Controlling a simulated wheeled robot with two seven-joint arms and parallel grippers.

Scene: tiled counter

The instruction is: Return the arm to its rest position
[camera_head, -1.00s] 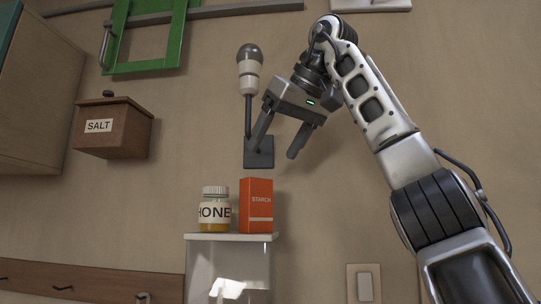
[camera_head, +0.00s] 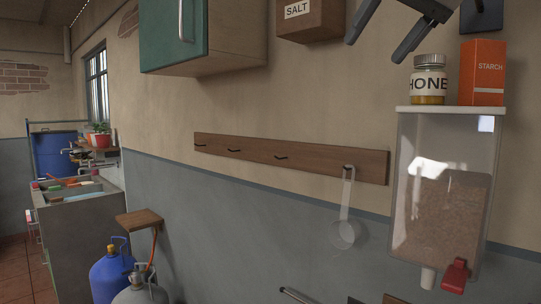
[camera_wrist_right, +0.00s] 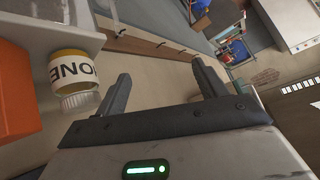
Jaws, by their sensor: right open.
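My right gripper (camera_head: 375,45) is at the top edge of the head view, cut off so that only its two dark fingers show. The fingers are apart, with nothing between them. They point down and left, up and to the left of the honey jar (camera_head: 429,84). In the right wrist view, my right gripper (camera_wrist_right: 162,76) is open and empty, and the honey jar (camera_wrist_right: 76,82) lies to the left of its left finger, apart from it. The rest of the right arm is out of the head view. My left gripper is not in view.
The jar and an orange starch box (camera_head: 482,72) stand on a clear dispenser (camera_head: 451,111) with a red tap. A salt box (camera_head: 313,18) and green cabinet (camera_head: 173,35) hang on the wall. A measuring cup (camera_head: 344,233) hangs from a hook rail (camera_head: 325,163).

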